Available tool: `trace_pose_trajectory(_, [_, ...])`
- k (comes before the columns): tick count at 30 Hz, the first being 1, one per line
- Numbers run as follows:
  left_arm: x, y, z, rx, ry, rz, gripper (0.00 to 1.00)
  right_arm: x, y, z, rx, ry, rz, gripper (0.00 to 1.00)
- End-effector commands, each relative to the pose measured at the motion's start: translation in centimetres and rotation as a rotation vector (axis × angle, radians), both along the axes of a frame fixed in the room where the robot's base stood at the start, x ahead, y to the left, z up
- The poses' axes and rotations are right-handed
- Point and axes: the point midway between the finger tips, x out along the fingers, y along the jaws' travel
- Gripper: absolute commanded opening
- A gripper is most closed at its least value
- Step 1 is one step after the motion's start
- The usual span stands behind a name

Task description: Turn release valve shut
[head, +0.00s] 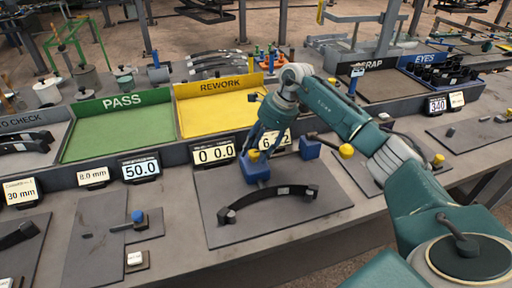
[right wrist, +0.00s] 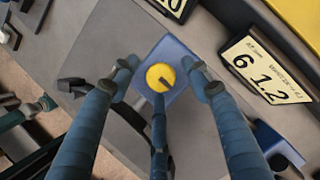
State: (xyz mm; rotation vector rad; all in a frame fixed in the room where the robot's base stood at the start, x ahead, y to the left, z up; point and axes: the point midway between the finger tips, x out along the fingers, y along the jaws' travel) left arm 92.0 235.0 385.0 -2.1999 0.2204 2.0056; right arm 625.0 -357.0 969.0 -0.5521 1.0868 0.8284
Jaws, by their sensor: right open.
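A round yellow knob (right wrist: 160,77) with a dark pointer sits on top of a blue block (right wrist: 178,93); I take it for the release valve. In the head view the blue block (head: 256,172) stands on a grey plate, with the yellow knob (head: 253,155) on top, partly behind my fingers. My right gripper (head: 261,147) reaches down over the block. In the right wrist view the open fingers of my right gripper (right wrist: 160,74) are spread on either side of the knob, with gaps visible. Whether any finger touches the block is unclear. My left gripper is out of view.
A dark curved leaf spring (head: 270,198) lies on the plate in front of the block. A display reading 0 0.0 (head: 213,152) and a 61.2 display (right wrist: 264,72) stand behind. A second blue block (head: 309,147) is close right. Green PASS (head: 115,135) and yellow REWORK (head: 215,117) trays lie beyond.

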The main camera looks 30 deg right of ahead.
Motion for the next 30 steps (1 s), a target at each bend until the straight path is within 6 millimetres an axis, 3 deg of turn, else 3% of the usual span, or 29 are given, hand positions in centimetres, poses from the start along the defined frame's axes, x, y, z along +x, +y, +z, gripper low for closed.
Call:
trace_pose_trajectory(3, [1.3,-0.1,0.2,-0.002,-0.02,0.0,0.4,0.1,0.1,-0.3,0.0,-0.001,0.0,0.48])
trace_pose_trajectory(9, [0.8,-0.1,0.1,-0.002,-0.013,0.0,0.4,0.1,0.1,-0.3,0.0,-0.001,0.0,0.48])
trace_pose_trajectory(16, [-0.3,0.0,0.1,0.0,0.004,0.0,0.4,0.1,0.1,-0.3,-0.001,-0.002,0.0,0.04])
trace_pose_trajectory(30, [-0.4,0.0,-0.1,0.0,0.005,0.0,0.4,0.2,0.1,-0.1,-0.001,-0.008,-0.094,0.04])
